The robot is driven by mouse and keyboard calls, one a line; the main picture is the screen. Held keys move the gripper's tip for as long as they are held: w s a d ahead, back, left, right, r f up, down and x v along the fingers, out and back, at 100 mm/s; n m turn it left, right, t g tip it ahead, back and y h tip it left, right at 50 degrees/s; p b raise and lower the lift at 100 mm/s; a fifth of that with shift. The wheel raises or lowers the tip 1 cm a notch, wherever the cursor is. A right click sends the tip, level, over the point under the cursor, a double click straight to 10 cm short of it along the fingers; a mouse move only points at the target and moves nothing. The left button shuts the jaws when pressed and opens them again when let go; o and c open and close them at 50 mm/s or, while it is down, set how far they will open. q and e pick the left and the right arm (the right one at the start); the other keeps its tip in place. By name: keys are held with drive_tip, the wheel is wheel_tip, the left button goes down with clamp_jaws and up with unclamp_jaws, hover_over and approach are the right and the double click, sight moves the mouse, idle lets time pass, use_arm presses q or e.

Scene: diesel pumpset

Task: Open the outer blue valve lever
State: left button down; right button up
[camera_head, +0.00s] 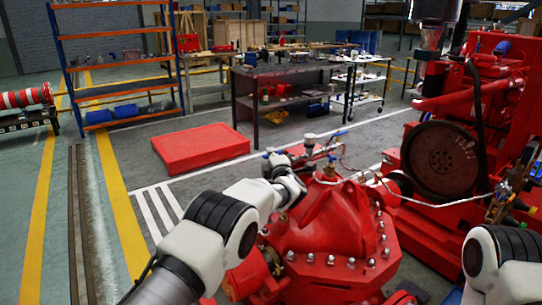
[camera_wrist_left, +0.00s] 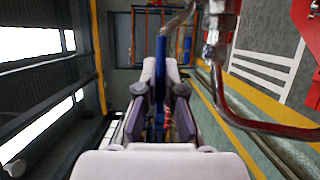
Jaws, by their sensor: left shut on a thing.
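A blue valve lever (camera_wrist_left: 161,70) stands between the two fingers of my left gripper (camera_wrist_left: 160,82) in the left wrist view. The fingers are shut on it. In the head view my left gripper (camera_head: 275,164) is above the left side of the red pump casing (camera_head: 328,218), and a bit of blue shows at its tip. The grip itself is too small to make out there. Metal valve fittings (camera_wrist_left: 215,45) are right of the lever in the wrist view. Another blue lever (camera_head: 340,133) shows farther right on the fittings. My right gripper is out of view.
A thin pipe (camera_head: 345,160) runs right from the fittings toward the red engine (camera_head: 470,130). A red pipe (camera_wrist_left: 260,125) curves close to the gripper's right. A red floor block (camera_head: 200,148) and a dark workbench (camera_head: 285,85) stand behind. Floor to the left is clear.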

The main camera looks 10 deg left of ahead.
use_arm(q)
drive_tip(key=shift+f, duration=0.2)
drive_tip(key=c, duration=1.3)
unclamp_jaws()
drive_tip(key=shift+s+d+r, duration=0.1)
drive_tip(key=v, duration=0.7)
drive_tip(key=shift+s, duration=0.25)
